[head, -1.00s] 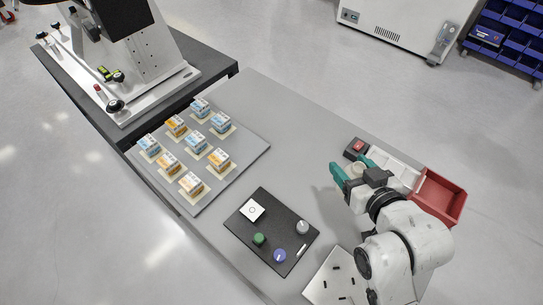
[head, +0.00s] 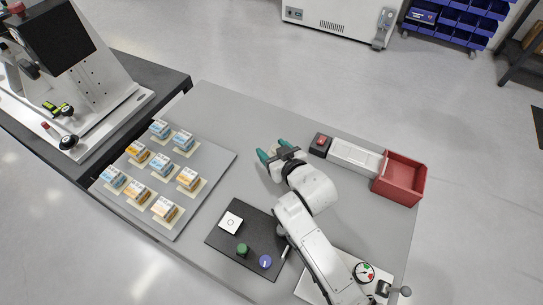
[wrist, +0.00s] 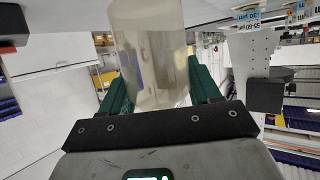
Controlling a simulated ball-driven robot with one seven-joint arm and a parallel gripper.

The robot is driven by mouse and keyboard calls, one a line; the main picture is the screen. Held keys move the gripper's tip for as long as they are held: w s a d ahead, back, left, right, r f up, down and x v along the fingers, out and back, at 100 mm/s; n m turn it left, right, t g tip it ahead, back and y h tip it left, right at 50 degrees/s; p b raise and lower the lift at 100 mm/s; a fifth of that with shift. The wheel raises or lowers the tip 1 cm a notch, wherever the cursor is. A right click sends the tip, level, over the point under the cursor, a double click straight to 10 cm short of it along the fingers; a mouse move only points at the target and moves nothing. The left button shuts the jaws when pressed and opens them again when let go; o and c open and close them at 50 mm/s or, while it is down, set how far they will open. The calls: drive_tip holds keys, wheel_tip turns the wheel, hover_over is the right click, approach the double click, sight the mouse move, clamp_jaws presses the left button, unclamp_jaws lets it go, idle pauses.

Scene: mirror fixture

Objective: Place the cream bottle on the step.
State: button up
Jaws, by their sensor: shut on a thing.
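My gripper (head: 271,157) has green fingers and is over the grey table (head: 325,205), left of the small black box with the red top. It is shut on the cream bottle (wrist: 155,62). In the wrist view, the bottle is pale and translucent, between both green fingers, and its upper end is cut off. In the head view, the bottle is mostly hidden by the fingers. No thing is clearly marked as the step. A low white block (head: 355,157) lies between the black box and the red bin.
A grey board (head: 216,157) holds several small orange and blue boxes (head: 165,208) at left. A black panel (head: 226,262) with knobs is near the front. The black box (head: 320,144) and red bin (head: 400,178) line the far right. Table between board and gripper is clear.

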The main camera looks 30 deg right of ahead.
drive_tip(key=f, duration=0.2)
drive_tip(key=shift+w+a+f, duration=0.1)
drive_tip(key=shift+w+f, duration=0.2)
drive_tip(key=shift+f, duration=0.65)
drive_tip(key=shift+f, duration=0.15)
drive_tip(key=o, duration=1.1)
drive_tip(key=shift+c, duration=0.2)
